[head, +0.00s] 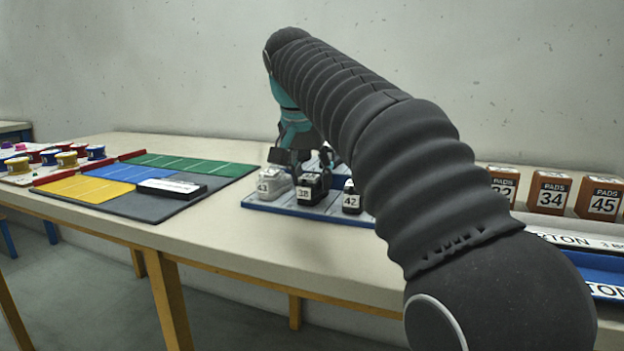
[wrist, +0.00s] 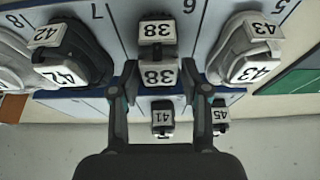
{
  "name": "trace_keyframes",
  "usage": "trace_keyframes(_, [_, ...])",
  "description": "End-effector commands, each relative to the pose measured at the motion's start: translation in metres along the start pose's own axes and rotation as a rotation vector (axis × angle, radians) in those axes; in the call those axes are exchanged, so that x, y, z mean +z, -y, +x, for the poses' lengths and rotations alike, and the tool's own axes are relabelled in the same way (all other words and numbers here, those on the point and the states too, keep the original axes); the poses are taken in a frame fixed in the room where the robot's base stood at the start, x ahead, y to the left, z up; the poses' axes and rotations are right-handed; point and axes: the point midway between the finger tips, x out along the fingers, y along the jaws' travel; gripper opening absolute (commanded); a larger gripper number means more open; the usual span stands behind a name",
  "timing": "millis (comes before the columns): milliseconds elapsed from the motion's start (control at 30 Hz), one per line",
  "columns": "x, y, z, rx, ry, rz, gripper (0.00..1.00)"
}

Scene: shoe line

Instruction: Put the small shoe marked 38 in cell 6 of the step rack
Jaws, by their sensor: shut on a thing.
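The small dark shoe marked 38 (wrist: 158,74) is between the two fingers of my gripper (wrist: 163,98) in the wrist view, with two white 38 labels showing. My gripper is shut on it. The shoe is in line with the column numbered 6 of the step rack (wrist: 187,28). It also shows in the head view (head: 311,188), upright at the blue-edged rack (head: 340,215), with my gripper (head: 303,165) above it. I cannot tell whether its sole touches the rack.
A white shoe 43 (wrist: 246,52) and a dark shoe 42 (wrist: 72,55) stand close on either side. Shoes 41 (wrist: 162,118) and 45 (wrist: 219,116) are just beyond the fingers. Orange pads boxes (head: 550,192) stand right; a coloured mat (head: 218,170) lies left.

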Motion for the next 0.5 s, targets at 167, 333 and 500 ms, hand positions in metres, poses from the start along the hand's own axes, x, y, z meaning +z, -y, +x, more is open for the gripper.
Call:
trace_keyframes(167, [-0.0001,-0.0002,0.0,0.0,0.0,0.0,0.11])
trace_keyframes(333, [0.0003,-0.0001,0.001,0.0,0.0,0.0,0.71])
trace_keyframes(500, [0.0003,-0.0001,0.0011,0.0,0.0,0.0,0.71])
